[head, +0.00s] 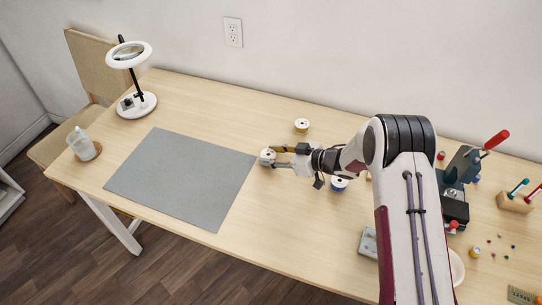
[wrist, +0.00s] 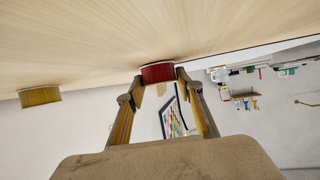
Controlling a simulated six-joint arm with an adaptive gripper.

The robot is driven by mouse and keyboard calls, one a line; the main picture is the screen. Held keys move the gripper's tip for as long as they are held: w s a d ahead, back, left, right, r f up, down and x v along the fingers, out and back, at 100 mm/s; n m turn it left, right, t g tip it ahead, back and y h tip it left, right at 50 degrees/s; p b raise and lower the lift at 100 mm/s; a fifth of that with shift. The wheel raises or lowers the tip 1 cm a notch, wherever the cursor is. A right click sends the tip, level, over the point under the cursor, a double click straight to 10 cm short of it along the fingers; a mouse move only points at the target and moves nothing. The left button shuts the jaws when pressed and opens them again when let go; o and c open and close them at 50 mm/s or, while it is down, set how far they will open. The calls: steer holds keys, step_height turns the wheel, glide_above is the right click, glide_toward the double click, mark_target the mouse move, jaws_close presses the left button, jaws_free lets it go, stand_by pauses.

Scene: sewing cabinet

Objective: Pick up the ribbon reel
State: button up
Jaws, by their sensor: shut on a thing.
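A ribbon reel with a white top (head: 267,157) is between the fingertips of my gripper (head: 273,158), near the right edge of the grey mat. In the wrist view this reel shows a dark red side (wrist: 158,73), with one finger on each side of it. My gripper is shut on it. The reel appears at or very near the tabletop; any small gap beneath it cannot be told. Two other reels stand apart: one with a yellow side (head: 301,125) behind, also seen in the wrist view (wrist: 40,96), and one with a blue side (head: 339,185) near my wrist.
The grey mat (head: 180,180) lies flat to the left. A magnifier lamp (head: 137,103) and a bottle on a coaster (head: 82,145) stand at the far left. A dark device with a red-handled lever (head: 462,165) and a tool block (head: 515,202) stand at the right.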

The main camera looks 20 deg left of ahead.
mark_target(272, 156)
step_height(272, 156, up, 10)
stand_by(0.7)
stand_by(0.5)
steer(key=w+d+m+t+h, duration=0.5)
steer(key=w+d+m+t, duration=0.3)
steer(key=w+d, duration=0.9)
steer(key=shift+d+m, duration=0.2)
steer(key=shift+m, duration=0.1)
steer(key=shift+f, duration=3.05)
